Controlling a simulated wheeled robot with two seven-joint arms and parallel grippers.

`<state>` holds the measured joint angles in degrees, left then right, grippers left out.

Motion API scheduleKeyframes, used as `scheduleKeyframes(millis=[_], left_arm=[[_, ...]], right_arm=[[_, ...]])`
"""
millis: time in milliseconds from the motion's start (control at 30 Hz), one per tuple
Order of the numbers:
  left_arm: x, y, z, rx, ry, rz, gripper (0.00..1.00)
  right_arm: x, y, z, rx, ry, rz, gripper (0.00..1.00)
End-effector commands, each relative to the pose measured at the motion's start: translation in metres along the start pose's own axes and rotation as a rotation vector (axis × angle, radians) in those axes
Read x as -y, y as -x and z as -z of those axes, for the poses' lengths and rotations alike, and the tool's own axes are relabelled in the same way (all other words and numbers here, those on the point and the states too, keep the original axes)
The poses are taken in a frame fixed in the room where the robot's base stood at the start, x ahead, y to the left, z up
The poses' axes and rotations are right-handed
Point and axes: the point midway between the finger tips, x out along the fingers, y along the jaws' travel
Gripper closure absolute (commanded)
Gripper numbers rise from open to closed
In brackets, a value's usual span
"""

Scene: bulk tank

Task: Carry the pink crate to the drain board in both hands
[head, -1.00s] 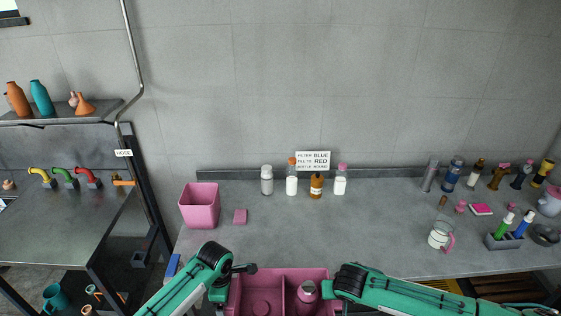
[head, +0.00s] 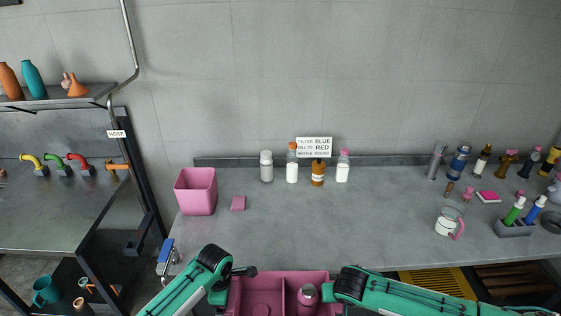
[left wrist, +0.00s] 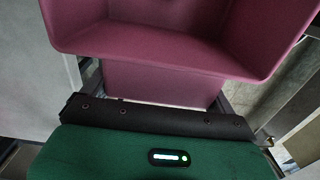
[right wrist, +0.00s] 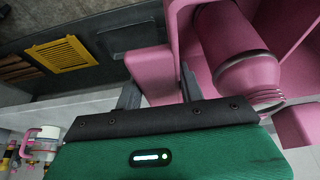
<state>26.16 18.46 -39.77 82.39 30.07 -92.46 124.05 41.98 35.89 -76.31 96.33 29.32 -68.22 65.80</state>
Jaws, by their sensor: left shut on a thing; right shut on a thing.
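The pink crate (head: 284,293) is at the bottom middle of the head view, in front of the counter, its lower part cut off. A divider splits it. A pink bottle (head: 307,295) with a pale shoulder stands in the right compartment; it also shows in the right wrist view (right wrist: 248,75). My left gripper (head: 221,294) is shut on the crate's left side, and its wall fills the top of the left wrist view (left wrist: 150,85). My right gripper (head: 343,290) is shut on the right side. I cannot tell which surface is the drain board.
The grey counter (head: 330,235) has a clear middle. A steel bench (head: 45,215) with coloured taps is left, with a gap between.

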Motion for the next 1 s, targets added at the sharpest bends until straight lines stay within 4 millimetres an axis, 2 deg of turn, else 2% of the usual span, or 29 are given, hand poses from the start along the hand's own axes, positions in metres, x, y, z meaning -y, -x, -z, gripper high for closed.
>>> scheduleKeyframes(millis=[267,1000], left_arm=[[0.007,0.025,-0.001,0.002,0.001,-0.004,0.47],[0.04,0.124,-0.001,0.003,0.001,-0.004,0.47]], right_arm=[[0.001,0.026,0.002,-0.001,0.0,0.002,0.98],[0.001,0.13,0.01,-0.001,0.0,0.003,0.98]])
